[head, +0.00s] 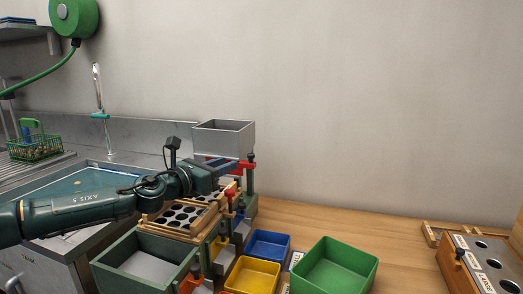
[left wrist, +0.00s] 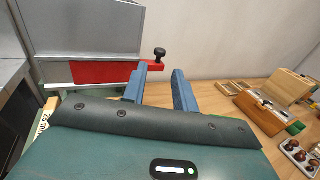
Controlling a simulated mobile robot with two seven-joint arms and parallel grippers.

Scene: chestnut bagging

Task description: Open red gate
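The red gate (left wrist: 100,72) is a flat red bar across the grey hopper (left wrist: 85,30) in the left wrist view. Its right end carries a black knob (left wrist: 160,54). In the head view the red gate (head: 246,165) shows partly, under the grey hopper (head: 222,138), with my gripper in front of the rest. My left gripper (head: 233,168) is open and empty. In the left wrist view its two blue fingers (left wrist: 159,74) stand apart, with the knob seen between and just beyond their tips. I cannot tell whether a finger touches the bar. My right gripper is not in view.
A wooden rack with round holes (head: 181,216) lies below my left arm. Green (head: 368,276), yellow (head: 253,274) and blue (head: 269,245) bins stand on the wooden table. A sink (head: 75,190) is at left.

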